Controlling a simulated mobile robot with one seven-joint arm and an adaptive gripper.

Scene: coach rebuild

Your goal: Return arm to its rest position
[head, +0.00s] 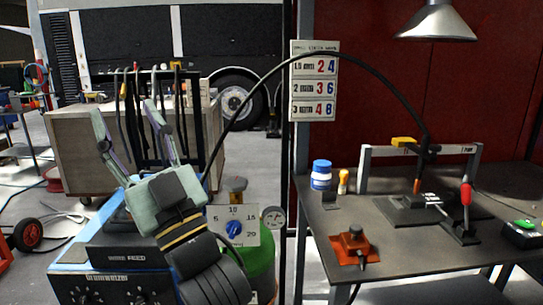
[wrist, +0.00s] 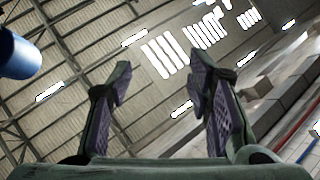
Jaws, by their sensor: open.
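My gripper (head: 128,124) is raised in the left part of the head view, its two fingers spread and pointing up, with nothing between them. My arm folds up from the bottom edge, in front of a blue and black welder box (head: 105,262). In the wrist view my gripper (wrist: 166,85) is also open and empty. That view looks up at a roof with beams and bright skylights (wrist: 165,55).
A green cylinder (head: 262,268) is right of my arm. A wooden cabinet (head: 80,155) stands behind. A black cable arches overhead.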

